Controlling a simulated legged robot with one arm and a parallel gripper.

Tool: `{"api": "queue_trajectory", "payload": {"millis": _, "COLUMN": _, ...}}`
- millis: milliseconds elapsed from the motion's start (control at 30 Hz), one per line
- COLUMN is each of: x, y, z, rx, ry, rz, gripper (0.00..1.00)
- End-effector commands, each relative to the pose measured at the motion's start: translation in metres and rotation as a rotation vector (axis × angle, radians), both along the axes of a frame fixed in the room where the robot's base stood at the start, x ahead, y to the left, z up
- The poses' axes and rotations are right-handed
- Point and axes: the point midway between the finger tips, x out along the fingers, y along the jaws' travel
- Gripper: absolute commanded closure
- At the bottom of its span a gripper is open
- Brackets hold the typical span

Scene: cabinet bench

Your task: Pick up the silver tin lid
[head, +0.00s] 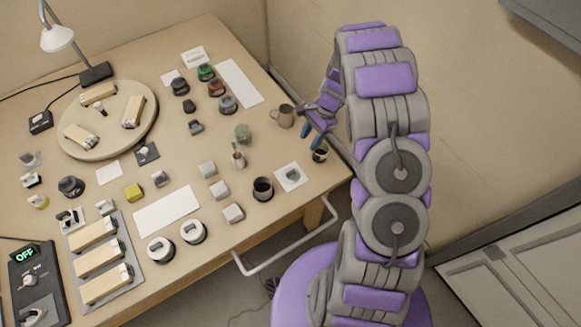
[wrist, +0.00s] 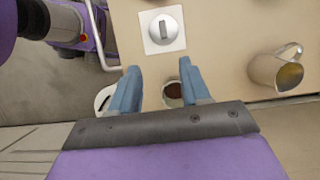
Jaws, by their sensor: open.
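My gripper (wrist: 160,88) is open, with its two blue fingers pointing towards the table's edge. In the head view my gripper (head: 314,133) is at the right side of the table, beside a small round tin (head: 320,156) with a dark top. In the wrist view a small round thing with a pale rim and dark brown middle (wrist: 172,92) shows between the fingers, partly hidden by the right finger. I cannot tell whether it is the silver tin lid or an open tin. No contact is visible. A pale disc (wrist: 103,98) with a dark slot shows left of the left finger.
A white card with a grey knob (head: 291,177) lies close by. A dark-filled cup (head: 262,189) and several blocks stand further left. A metal rail (head: 288,247) runs along the table's front edge.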

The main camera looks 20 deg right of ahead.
Motion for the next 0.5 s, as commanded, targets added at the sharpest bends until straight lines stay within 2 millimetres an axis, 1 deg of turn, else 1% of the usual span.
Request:
{"api": "queue_trajectory", "payload": {"millis": 167, "x": 0.001, "y": 0.004, "z": -0.015, "rx": 0.005, "ry": 0.004, "rz": -0.013, "gripper": 0.53}}
{"api": "queue_trajectory", "payload": {"millis": 267, "x": -0.001, "y": 0.011, "z": -0.031, "rx": 0.005, "ry": 0.006, "rz": -0.01, "gripper": 0.53}}
{"api": "queue_trajectory", "payload": {"millis": 500, "x": -0.007, "y": 0.028, "z": -0.076, "rx": 0.005, "ry": 0.006, "rz": -0.01, "gripper": 0.53}}
